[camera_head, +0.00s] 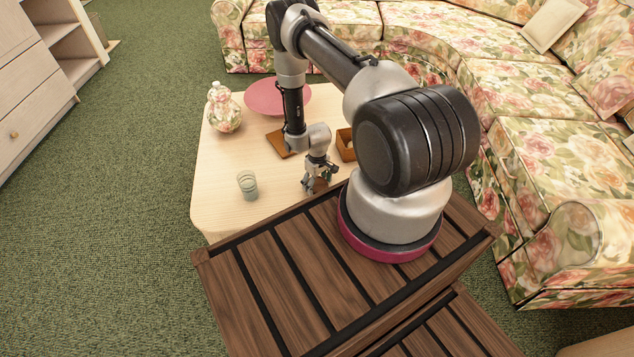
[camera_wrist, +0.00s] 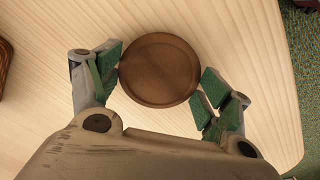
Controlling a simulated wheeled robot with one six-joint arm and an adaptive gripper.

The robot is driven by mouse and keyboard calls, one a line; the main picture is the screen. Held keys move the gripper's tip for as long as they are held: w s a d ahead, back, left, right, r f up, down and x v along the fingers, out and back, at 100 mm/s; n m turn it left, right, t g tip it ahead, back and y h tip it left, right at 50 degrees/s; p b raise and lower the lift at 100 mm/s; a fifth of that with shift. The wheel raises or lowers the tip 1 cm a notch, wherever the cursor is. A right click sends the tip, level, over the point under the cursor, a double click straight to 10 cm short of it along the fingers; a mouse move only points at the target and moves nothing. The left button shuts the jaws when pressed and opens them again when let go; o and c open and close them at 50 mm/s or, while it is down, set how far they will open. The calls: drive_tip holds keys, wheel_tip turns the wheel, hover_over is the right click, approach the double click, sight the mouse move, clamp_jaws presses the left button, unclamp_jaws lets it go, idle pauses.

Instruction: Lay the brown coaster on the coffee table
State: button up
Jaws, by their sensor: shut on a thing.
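The round brown coaster (camera_wrist: 160,70) sits flat between the green finger pads of my gripper (camera_wrist: 161,74) in the wrist view, with a pad at its left and right edges. My gripper is shut on it. In the head view my gripper (camera_head: 319,183) is low over the near part of the pale wooden coffee table (camera_head: 215,190). The coaster (camera_head: 320,186) shows there only as a small brown patch, partly hidden by the fingers. I cannot tell whether it touches the tabletop.
A glass (camera_head: 247,185) stands left of my gripper. Farther back are a floral vase (camera_head: 223,108), a pink plate (camera_head: 277,97), a flat brown square (camera_head: 278,144) and a small wooden box (camera_head: 345,145). A floral sofa (camera_head: 430,35) borders the table behind and right.

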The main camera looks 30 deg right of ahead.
drive_tip(key=shift+f, duration=0.15)
drive_tip(key=o, duration=0.9)
drive_tip(key=shift+c, duration=0.2)
